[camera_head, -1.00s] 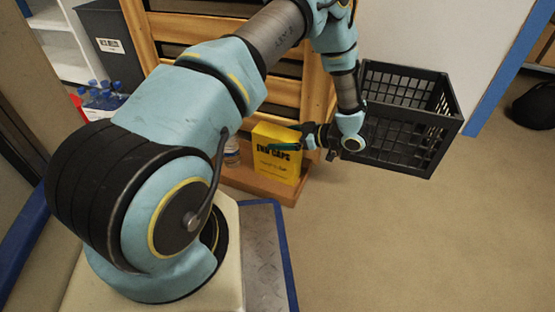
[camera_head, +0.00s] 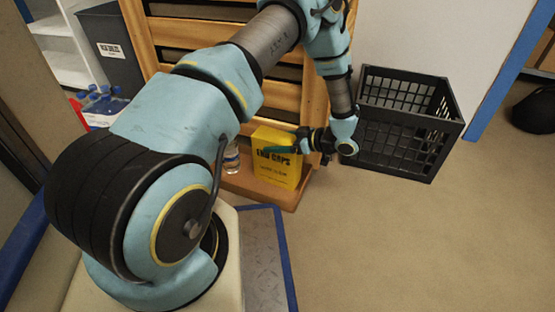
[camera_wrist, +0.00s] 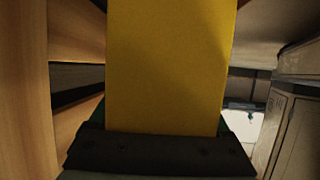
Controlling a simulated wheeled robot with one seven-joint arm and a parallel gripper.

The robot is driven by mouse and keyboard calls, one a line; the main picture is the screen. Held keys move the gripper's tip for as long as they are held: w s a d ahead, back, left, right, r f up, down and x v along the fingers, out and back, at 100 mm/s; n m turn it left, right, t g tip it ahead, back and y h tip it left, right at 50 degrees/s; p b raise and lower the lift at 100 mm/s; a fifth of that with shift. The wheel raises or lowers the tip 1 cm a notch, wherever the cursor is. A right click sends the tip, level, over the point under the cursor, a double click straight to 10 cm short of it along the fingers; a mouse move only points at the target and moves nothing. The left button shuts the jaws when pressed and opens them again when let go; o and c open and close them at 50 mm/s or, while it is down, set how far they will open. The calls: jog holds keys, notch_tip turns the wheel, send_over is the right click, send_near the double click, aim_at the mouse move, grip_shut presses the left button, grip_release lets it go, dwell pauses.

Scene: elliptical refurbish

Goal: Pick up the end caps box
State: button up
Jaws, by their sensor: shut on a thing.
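The end caps box (camera_head: 276,164) is a yellow carton with dark lettering, upright at the wooden shelf's lowest board. My gripper (camera_head: 284,148) reaches it from the right and is shut on its upper part, with a green finger across the front face. In the wrist view the yellow box (camera_wrist: 168,70) fills the middle, right up against the dark gripper base (camera_wrist: 160,150). The far finger is hidden behind the box. I cannot tell whether the box's bottom still touches the board.
The wooden shelf (camera_head: 172,68) stands close behind the box. A small bottle (camera_head: 232,158) is just left of the box. A black crate (camera_head: 405,125) stands to the right of my wrist. Open floor (camera_head: 400,240) lies in front.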

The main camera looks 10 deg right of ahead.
grip_shut()
